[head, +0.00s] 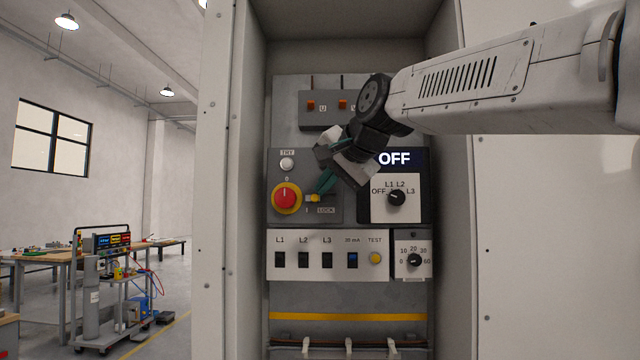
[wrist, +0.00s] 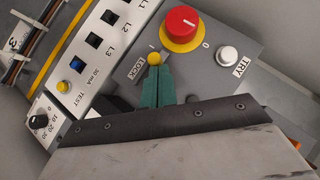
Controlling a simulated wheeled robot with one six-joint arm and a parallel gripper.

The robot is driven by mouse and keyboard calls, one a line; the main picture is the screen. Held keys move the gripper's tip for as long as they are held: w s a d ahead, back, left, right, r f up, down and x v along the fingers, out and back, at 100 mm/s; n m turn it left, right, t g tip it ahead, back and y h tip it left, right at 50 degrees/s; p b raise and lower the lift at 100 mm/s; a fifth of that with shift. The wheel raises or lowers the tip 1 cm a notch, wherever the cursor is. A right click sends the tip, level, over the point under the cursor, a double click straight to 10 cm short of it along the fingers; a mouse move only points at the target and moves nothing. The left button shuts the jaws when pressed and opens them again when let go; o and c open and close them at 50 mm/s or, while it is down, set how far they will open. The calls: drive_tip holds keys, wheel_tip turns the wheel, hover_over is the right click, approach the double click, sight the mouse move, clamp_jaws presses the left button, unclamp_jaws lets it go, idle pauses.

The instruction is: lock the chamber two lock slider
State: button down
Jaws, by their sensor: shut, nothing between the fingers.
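The lock slider is a small yellow knob (head: 314,198) beside the LOCK label (head: 326,210), just right of the red rotary switch (head: 286,198) on its yellow plate. It also shows in the wrist view as a yellow knob (wrist: 154,58) at the tips of my fingers. The slider's slot is mostly hidden.
A white TRY button (head: 287,164) sits above the red switch. A display (head: 395,159) reads OFF above a selector knob (head: 396,198). Breaker switches (head: 303,260) and a yellow TEST button (head: 376,258) lie below. Cabinet side walls (head: 452,200) flank the panel.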

drive_tip(key=w+d+r+v, duration=0.1)
drive_tip(key=w+v, duration=0.1)
drive_tip(key=v, duration=1)
drive_tip(key=shift+s+d+r, duration=0.35)
drive_tip(key=shift+d+r, duration=0.1)
